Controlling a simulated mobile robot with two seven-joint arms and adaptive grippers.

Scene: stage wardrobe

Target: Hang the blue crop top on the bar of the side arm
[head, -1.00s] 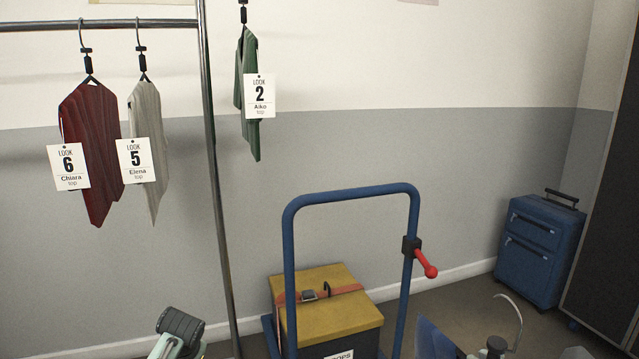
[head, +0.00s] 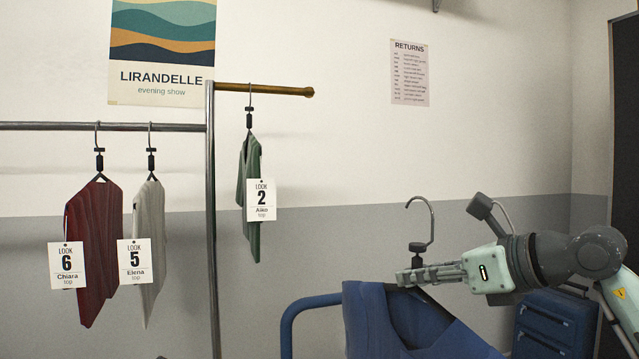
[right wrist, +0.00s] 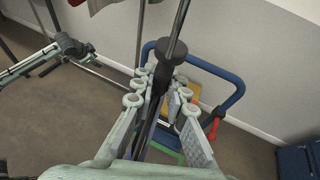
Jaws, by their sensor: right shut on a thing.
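The blue crop top (head: 405,325) hangs from a hanger (head: 431,220) whose open hook points up. My right gripper (head: 412,275) is shut on the hanger just below its dark neck piece. In the right wrist view the fingers (right wrist: 165,100) close around the dark hanger stem. The side arm's bar (head: 265,89) is brass-coloured, with a rounded free end at the right. The hook is apart from it, lower and to its right. A green top (head: 251,190) tagged Look 2 hangs on this bar near the post. My left arm shows in the right wrist view (right wrist: 68,45); its jaws are unclear.
The main rail (head: 60,126) holds a dark red top (head: 98,240) and a pale top (head: 150,235), left of the upright post (head: 212,230). A blue trolley handle (head: 288,320) stands below. A blue suitcase (head: 555,325) is at the right. The bar's outer stretch is bare.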

